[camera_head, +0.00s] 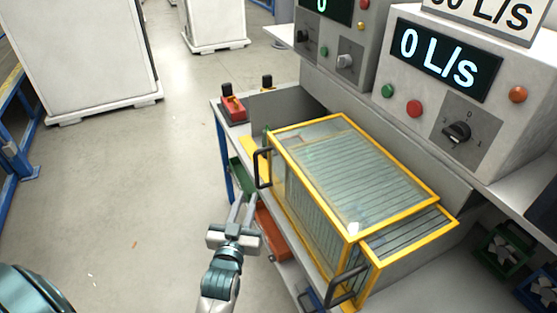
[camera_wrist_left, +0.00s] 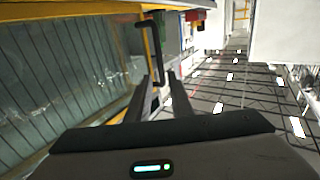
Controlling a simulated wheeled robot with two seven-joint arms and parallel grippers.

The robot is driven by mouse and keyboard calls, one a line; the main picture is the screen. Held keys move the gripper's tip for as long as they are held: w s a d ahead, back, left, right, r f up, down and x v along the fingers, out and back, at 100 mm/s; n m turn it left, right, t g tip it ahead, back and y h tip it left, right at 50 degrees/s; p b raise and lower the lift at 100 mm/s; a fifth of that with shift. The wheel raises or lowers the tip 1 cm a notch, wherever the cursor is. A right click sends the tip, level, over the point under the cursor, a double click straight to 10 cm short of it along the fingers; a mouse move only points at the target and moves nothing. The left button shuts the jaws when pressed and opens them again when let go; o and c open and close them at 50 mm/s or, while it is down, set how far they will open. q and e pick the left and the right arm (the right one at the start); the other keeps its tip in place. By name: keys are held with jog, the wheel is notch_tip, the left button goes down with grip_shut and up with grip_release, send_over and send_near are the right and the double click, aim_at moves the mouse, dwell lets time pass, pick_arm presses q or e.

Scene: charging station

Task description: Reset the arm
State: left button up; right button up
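My left gripper (camera_head: 243,207) is in front of the glass-panelled case with the yellow frame (camera_head: 352,172), on its left side in the head view. Its two fingers point away from me and show a gap with nothing between them. In the left wrist view the fingers (camera_wrist_left: 163,84) are also apart and empty, close to the black door handle (camera_wrist_left: 149,50) but seemingly not touching it. The case also shows in the left wrist view (camera_wrist_left: 60,75), filling the left side. My right gripper is not in either view.
The case stands on a grey bench with blue legs (camera_head: 226,150). A red device (camera_head: 233,109) sits at its far end. Control panels with a "0 L/s" display (camera_head: 437,59) stand behind. A second black handle (camera_head: 346,287) sticks out nearer me. Open floor (camera_head: 130,190) lies left.

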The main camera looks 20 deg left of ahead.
pick_arm(q)
jog(key=s+d+f+m+g+h, duration=0.1)
jog(key=s+d+f+g, duration=0.15)
jog(key=f, duration=0.85)
jog(key=s+d+f+m+g+h, duration=0.15)
jog(key=d+f, duration=0.25)
jog(key=f, duration=0.6)
jog(key=s+d+f+g+h, duration=0.2)
jog(key=d+f, duration=0.1)
jog(key=f, duration=0.8)
jog(key=s+d+f+m+g+h, duration=0.15)
jog(key=s+f+g, duration=0.25)
jog(key=s+f, duration=1.1)
jog(key=s+a+f+g, duration=0.1)
jog(key=s+f+g, duration=0.1)
jog(key=s+f, duration=0.3)
jog(key=s+a+f+m+g, duration=0.1)
jog(key=s+f, duration=0.3)
jog(key=s, duration=0.9)
jog(key=s+a+f+g+y, duration=0.1)
jog(key=s+a+f+g, duration=0.1)
jog(key=s+f, duration=0.3)
jog(key=s+g, duration=0.1)
jog(key=s, duration=0.3)
jog(key=shift+a+f+m+b, duration=0.2)
jog(key=shift+f+m+b, duration=0.1)
jog(key=shift+f, duration=0.05)
